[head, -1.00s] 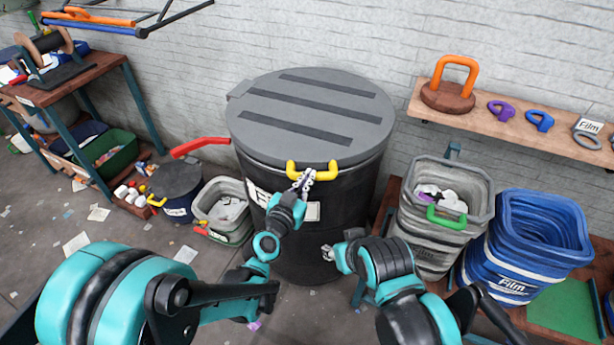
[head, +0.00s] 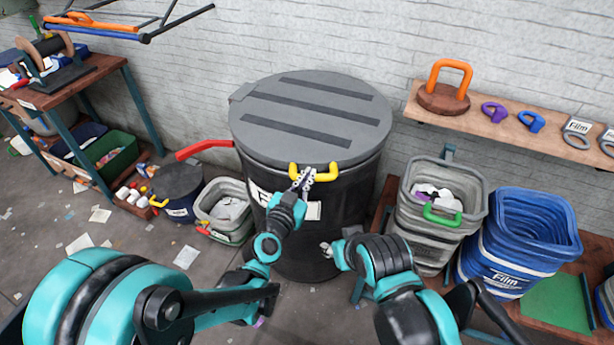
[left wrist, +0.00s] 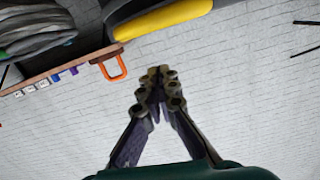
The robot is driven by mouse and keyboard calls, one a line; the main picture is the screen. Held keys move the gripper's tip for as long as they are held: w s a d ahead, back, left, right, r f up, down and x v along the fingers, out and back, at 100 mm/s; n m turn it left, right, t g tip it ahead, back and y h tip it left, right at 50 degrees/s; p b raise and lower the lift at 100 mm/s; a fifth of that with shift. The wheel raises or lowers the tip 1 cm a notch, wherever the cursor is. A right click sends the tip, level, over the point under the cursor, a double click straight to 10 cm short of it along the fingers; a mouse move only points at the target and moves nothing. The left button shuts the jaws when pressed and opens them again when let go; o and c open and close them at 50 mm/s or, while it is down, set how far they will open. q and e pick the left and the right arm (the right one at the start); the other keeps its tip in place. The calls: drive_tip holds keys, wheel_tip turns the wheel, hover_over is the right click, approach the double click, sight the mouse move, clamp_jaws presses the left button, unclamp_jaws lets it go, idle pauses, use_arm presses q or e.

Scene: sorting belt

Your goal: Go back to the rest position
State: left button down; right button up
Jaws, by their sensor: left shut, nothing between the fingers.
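My left gripper (head: 303,178) is in front of the large dark bin (head: 325,215), by the yellow handle (head: 313,173) of its grey lid (head: 312,115). Its fingertips overlap the handle in the head view; I cannot tell whether they touch it. In the left wrist view the gripper (left wrist: 157,80) has its fingertips together with nothing between them, and the yellow handle (left wrist: 160,20) lies beyond. My right gripper (head: 328,250) is low in front of the bin, small and partly hidden by its own arm, so its jaw state is unclear.
At right stand a grey bin (head: 432,225) with a green handle and blue stacked bins (head: 520,250). A wooden shelf (head: 500,125) on the wall holds an orange handle (head: 449,75). A small lidded bin (head: 178,195) and a grey basket (head: 222,215) stand left.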

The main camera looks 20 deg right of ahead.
use_arm(q)
drive_tip(key=p+v, duration=0.1)
drive_tip(key=v, duration=0.7)
drive_tip(key=shift+s+a, duration=0.2)
drive_tip(key=shift+a+f, duration=0.1)
